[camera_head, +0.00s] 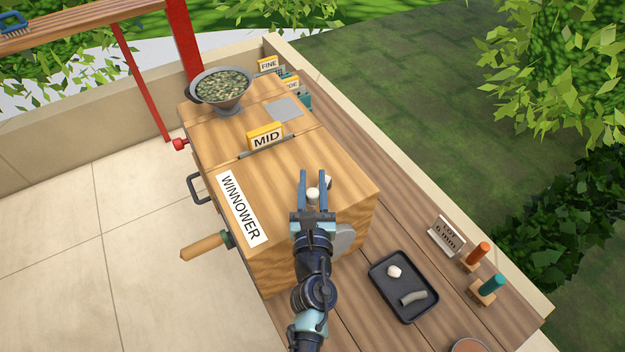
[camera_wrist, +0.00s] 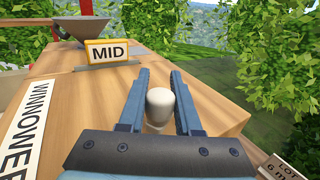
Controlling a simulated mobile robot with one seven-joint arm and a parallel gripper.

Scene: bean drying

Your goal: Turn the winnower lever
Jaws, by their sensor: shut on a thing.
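The winnower is a large wooden box (camera_head: 325,155) with a white WINNOWER label (camera_head: 240,208) on top; the label also shows at the left of the wrist view (camera_wrist: 22,128). My gripper (camera_head: 313,178) is over the box's near right end, its blue fingers pointing toward the back. It is shut on a pale rounded knob (camera_head: 313,194), which stands between the fingers in the wrist view (camera_wrist: 160,102). A second pale piece (camera_head: 329,183) shows just right of the fingers. I cannot tell how these parts join the lever; my gripper hides what lies below.
A hopper of beans (camera_head: 225,88) and a yellow MID sign (camera_head: 265,136) stand on the box. A wooden crank handle (camera_head: 204,246) sticks out left. At right are a black tray (camera_head: 376,283), a LOT card (camera_head: 445,236), and orange (camera_head: 478,254) and teal (camera_head: 491,287) pegs.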

